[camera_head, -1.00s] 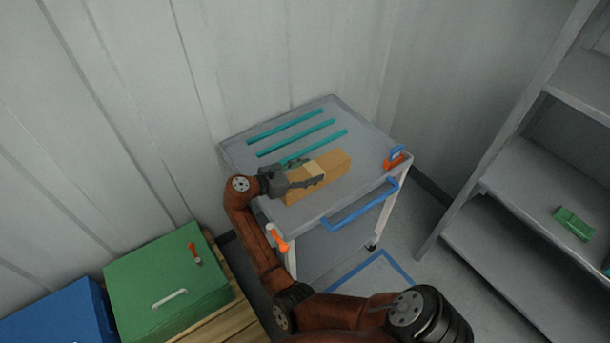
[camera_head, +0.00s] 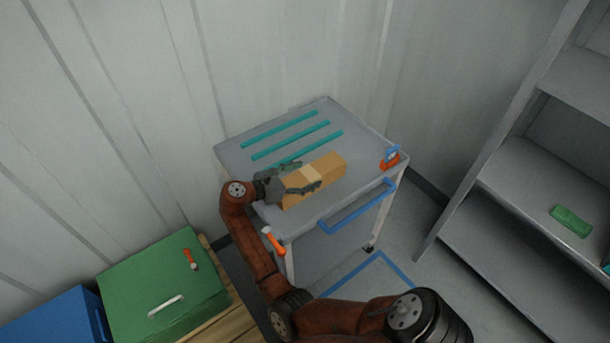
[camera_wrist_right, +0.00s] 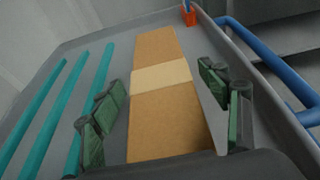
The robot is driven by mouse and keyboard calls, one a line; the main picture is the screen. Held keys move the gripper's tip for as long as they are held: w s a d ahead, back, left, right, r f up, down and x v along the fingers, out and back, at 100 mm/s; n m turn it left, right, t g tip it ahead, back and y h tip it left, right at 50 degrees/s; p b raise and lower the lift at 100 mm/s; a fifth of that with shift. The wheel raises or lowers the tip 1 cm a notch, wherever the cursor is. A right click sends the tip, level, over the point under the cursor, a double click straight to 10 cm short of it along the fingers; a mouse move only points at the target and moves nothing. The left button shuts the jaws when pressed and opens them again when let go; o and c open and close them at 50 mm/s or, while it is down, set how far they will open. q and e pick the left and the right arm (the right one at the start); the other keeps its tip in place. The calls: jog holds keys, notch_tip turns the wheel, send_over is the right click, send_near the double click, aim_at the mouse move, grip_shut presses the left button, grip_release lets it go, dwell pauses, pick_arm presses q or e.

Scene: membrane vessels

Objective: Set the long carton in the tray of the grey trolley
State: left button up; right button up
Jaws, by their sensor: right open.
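The long carton (camera_head: 328,169) is a brown box with a paler band around its middle. It lies in the top tray of the grey trolley (camera_head: 352,130), near the side with the blue handle. My right gripper (camera_head: 302,183) is at the carton's near-left end. In the right wrist view the carton (camera_wrist_right: 158,100) lies between the open, green-padded fingers (camera_wrist_right: 165,105), with a gap on both sides. The carton's underside is hidden. My left gripper does not show.
Teal strips (camera_head: 290,138) lie on the tray beside the carton. An orange and blue item (camera_head: 390,158) sits at the tray's right corner, above the blue handle (camera_head: 357,208). A green box (camera_head: 163,285) stands lower left, a grey shelf (camera_head: 540,180) right.

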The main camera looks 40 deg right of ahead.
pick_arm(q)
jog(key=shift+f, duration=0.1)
pick_arm(e)
jog(key=shift+r, duration=0.15)
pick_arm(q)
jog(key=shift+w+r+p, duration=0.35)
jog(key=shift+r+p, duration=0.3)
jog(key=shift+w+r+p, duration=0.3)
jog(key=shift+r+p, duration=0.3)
pick_arm(e)
jog(key=v, duration=1.2)
